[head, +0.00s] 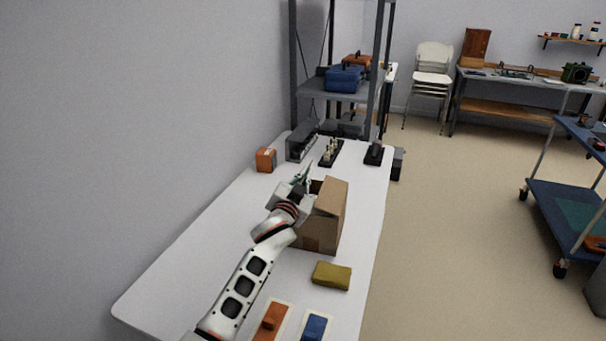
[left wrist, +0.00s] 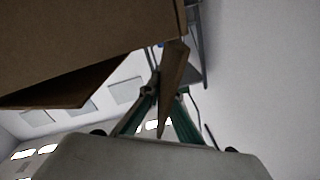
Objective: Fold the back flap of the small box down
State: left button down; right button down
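The small box (head: 325,222) is brown cardboard and stands on the white table, with a raised flap (head: 334,192) on its right side. My left gripper (head: 306,174) is at the box's far left top edge, its fingers pointing away from me. In the left wrist view the box (left wrist: 85,40) fills the upper left, and one flap (left wrist: 75,88) hangs out from it. A narrow cardboard flap (left wrist: 173,75) shows between or just beyond the green fingers of the left gripper (left wrist: 166,92). The fingers lean close together; whether they touch the cardboard is unclear. My right gripper is out of view.
An orange box (head: 266,160), a grey bin (head: 301,146) and a black holder with pegs (head: 331,152) stand beyond the box. A yellow block (head: 332,275) lies nearer me, with orange (head: 270,322) and blue (head: 314,327) pieces. A wall borders the table's left.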

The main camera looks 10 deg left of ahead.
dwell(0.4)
pick_arm(q)
jog(key=c, duration=2.3)
grip_release()
jog(key=shift+c, duration=0.2)
jog(key=s+a, duration=0.1)
jog(key=s, duration=1.1)
jog(key=shift+a, duration=0.2)
